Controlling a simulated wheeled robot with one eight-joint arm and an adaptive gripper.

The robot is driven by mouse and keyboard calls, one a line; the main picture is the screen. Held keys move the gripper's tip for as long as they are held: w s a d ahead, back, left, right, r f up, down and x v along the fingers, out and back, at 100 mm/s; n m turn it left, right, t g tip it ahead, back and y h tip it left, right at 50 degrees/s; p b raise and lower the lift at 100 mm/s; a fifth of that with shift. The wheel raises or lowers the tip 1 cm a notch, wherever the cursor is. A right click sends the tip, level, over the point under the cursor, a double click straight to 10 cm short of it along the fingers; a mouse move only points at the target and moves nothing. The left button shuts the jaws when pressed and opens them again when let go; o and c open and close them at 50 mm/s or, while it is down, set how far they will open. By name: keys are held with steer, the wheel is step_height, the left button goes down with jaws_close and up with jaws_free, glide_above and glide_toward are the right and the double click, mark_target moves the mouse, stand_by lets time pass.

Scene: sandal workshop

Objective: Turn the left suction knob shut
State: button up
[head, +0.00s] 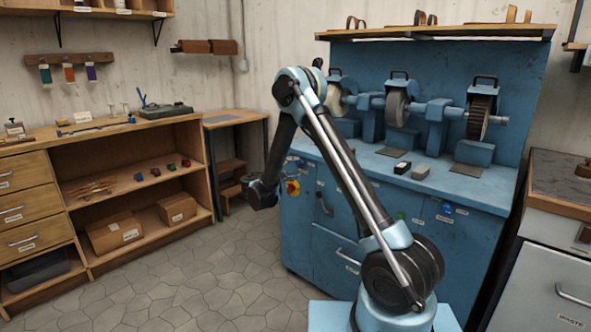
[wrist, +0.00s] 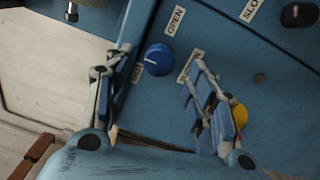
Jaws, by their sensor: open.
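A round blue knob (wrist: 158,59) with a short pale mark on its face sits on the blue cabinet front in the wrist view. A label reading OPEN (wrist: 175,21) is above it; a second label (wrist: 189,66) to its right is partly covered by a finger. My gripper (wrist: 160,62) is open, one finger on each side of the knob, with no clear contact. In the head view my gripper (head: 262,193) is at the left end of the blue grinding machine (head: 338,222). Another blue knob (head: 447,208) is further right on its front.
A red and yellow button (head: 292,187) is just right of my gripper; its yellow part (wrist: 239,115) shows behind the right finger. A black knob (wrist: 299,14) is near the SLOW label. A green knob (head: 400,216) is on the front. The floor (head: 210,270) to the left is clear.

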steer(key=v, duration=0.9)
steer(key=shift+s+a, duration=0.15)
steer(key=shift+f, duration=0.1)
